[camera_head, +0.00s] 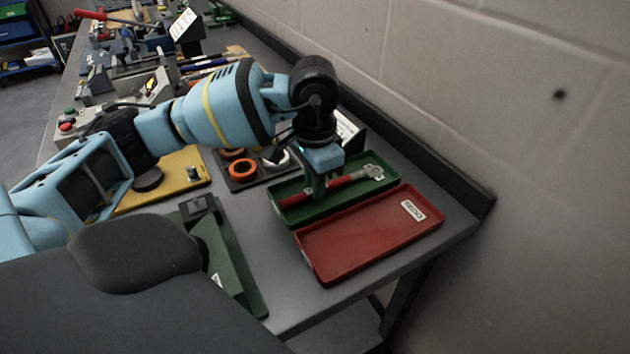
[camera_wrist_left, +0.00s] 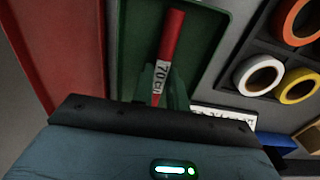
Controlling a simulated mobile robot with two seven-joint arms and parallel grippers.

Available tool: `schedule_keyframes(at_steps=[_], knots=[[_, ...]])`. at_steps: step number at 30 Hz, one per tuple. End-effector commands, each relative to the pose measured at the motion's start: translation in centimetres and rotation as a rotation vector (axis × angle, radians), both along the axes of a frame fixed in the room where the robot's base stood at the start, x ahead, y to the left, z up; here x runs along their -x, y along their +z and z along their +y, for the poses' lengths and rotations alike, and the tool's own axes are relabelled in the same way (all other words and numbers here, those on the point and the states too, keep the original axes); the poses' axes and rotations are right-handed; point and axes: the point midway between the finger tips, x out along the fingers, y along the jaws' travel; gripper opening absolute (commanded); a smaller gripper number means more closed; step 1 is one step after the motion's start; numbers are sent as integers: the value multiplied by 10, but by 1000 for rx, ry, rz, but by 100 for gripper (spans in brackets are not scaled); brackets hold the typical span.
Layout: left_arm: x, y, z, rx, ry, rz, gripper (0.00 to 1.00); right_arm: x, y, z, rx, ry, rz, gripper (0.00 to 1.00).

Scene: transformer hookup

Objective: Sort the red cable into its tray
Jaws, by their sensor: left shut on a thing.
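My left gripper (camera_head: 318,188) points down over the green tray (camera_head: 288,213) and is shut on the red cable (camera_head: 345,181). The cable has a grey metal lug at its right end. It lies along the length of the green tray, within its walls; I cannot tell whether it touches the floor. In the left wrist view the red cable (camera_wrist_left: 171,38) shows a white "70" label close to my fingers. The empty red tray (camera_head: 365,238) sits directly in front of the green tray, with a white label at its right end. My right gripper is not in view.
A dark holder with orange and white tape rolls (camera_head: 243,170) stands left of the green tray. A yellow board (camera_head: 170,180) and a green stand (camera_head: 222,260) are further left. A wall runs behind the bench. Bare bench lies left of the red tray.

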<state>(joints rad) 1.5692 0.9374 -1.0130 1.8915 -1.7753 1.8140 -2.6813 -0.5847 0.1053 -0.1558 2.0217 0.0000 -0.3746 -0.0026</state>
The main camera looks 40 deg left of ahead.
Motion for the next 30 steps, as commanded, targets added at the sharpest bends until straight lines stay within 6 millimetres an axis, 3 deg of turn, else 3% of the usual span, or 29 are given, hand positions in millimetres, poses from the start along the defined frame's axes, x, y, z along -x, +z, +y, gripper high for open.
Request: schedule_keyframes(at_steps=[5, 6, 11, 21, 30], knots=[[0, -2, 0, 0, 1, -1, 0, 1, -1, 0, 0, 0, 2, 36], [0, -1, 0, -1, 1, -1, 19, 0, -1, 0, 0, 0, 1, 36], [0, -1, 0, -1, 0, -1, 40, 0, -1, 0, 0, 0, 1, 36], [0, 0, 0, 0, 0, 0, 40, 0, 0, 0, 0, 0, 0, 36], [0, 19, 0, -1, 0, -4, 40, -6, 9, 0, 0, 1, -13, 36]])
